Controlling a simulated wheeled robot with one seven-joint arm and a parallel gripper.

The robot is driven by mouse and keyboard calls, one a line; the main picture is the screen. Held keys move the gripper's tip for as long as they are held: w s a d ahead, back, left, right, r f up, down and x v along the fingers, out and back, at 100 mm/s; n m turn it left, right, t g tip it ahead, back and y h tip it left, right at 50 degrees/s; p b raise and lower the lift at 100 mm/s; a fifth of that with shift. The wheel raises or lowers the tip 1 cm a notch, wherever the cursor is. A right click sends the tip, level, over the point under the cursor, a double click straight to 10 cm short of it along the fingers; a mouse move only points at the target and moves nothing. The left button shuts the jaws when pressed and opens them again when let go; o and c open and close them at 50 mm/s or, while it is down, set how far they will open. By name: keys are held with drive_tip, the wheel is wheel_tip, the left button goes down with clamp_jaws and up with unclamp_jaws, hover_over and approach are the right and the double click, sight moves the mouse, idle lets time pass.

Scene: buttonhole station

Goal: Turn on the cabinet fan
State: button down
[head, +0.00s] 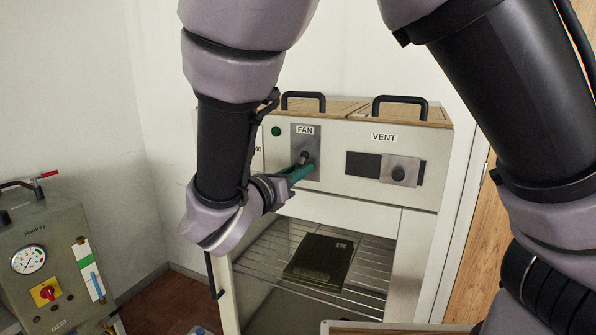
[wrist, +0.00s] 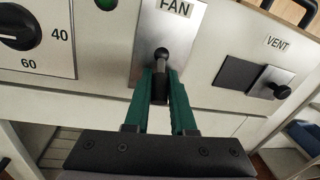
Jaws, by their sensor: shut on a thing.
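The fan switch is a dark lever with a rounded knob (head: 304,156) on a grey plate under the label FAN (head: 305,130), on the cabinet's front panel. In the wrist view the knob (wrist: 161,54) shows between the tips of my green fingers. My gripper (head: 301,170) reaches the lever from the front and below; in the wrist view its fingers (wrist: 161,76) are shut on the lever. The lever's lower part is hidden by the fingers, and I cannot tell its exact position. A green round lamp (head: 276,131) sits left of the plate.
A VENT slider with a knob (head: 398,174) is to the right. A dial (wrist: 22,28) is at the left in the wrist view. Below, a dark box (head: 318,259) lies on a wire shelf. A grey gauge unit (head: 50,255) stands at left.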

sight(302, 162)
drive_tip(key=shift+r+g, duration=0.1)
drive_tip(key=shift+g, duration=0.2)
drive_tip(key=shift+s+a+r+g+y, duration=0.1)
drive_tip(key=shift+r+g+y, duration=0.2)
drive_tip(key=shift+g, duration=0.25)
drive_tip(key=shift+s+r+g+y, duration=0.15)
drive_tip(key=shift+g+y, duration=0.15)
drive_tip(key=shift+g, duration=0.25)
drive_tip(key=g, duration=0.1)
drive_tip(key=r+g+y, duration=0.1)
drive_tip(key=g, duration=0.1)
drive_tip(key=shift+r+n+y, duration=0.2)
drive_tip(key=shift+n+y, duration=0.1)
drive_tip(key=g, duration=0.1)
drive_tip(key=r+g+y, duration=0.1)
drive_tip(key=g, duration=0.1)
drive_tip(key=shift+w+r+g, duration=0.1)
drive_tip(key=shift+g, duration=0.2)
drive_tip(key=shift+w+r+n+g+y, duration=0.15)
drive_tip(key=shift+r+g+y, duration=0.2)
drive_tip(key=shift+g, duration=0.45)
drive_tip(key=shift+w+r+n+g+y, duration=0.1)
drive_tip(key=shift+r+n+g+y, duration=0.2)
drive_tip(key=shift+g, duration=0.5)
drive_tip(key=shift+f, duration=0.1)
drive_tip(key=c, duration=0.8)
unclamp_jaws()
drive_tip(key=shift+o, duration=0.2)
